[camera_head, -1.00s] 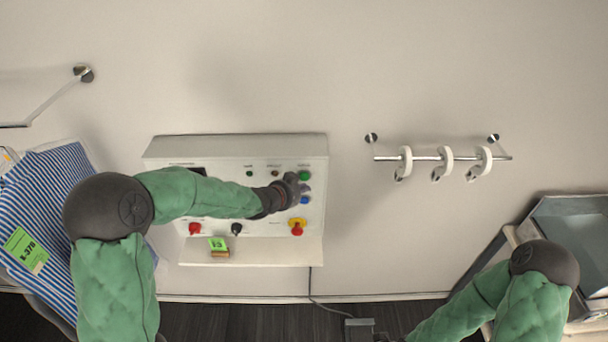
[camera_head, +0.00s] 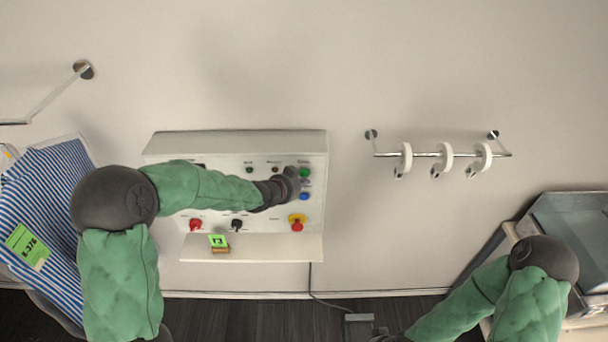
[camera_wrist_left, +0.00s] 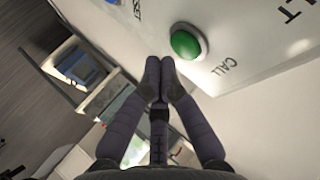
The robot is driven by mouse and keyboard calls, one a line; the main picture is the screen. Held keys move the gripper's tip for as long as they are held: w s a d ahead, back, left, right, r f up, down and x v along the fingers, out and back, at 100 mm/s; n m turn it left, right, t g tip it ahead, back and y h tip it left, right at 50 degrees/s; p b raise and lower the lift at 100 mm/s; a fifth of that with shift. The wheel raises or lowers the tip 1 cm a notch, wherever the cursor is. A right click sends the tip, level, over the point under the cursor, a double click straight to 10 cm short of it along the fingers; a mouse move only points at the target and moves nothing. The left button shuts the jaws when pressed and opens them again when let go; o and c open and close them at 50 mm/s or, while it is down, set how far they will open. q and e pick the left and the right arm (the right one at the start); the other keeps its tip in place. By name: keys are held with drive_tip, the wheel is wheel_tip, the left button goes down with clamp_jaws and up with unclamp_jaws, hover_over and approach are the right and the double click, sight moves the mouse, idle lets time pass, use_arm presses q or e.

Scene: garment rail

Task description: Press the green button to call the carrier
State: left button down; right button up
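The green button (camera_head: 304,173) sits at the upper right of the white control panel (camera_head: 240,146) on the wall. In the left wrist view the green button (camera_wrist_left: 187,42) is close up, with the word CALL beside it. My left gripper (camera_head: 297,183) is in front of the panel, beside the button. Its fingertips (camera_wrist_left: 160,66) are together with nothing between them, and look just short of the button; contact is not visible. My right gripper (camera_head: 380,335) is mostly cut off at the bottom edge, its fingers unclear.
A blue button (camera_head: 304,196) lies below the green one. A red knob on a yellow base (camera_head: 297,222), a red knob (camera_head: 195,224) and a black knob (camera_head: 236,225) sit lower. A rail (camera_head: 425,156) with white hooks is at right. Striped cloth (camera_head: 50,205) hangs at left.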

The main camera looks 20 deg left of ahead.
idle(0.7)
use_arm(q)
drive_tip(key=shift+w+a, duration=0.1)
drive_tip(key=shift+w, duration=0.35)
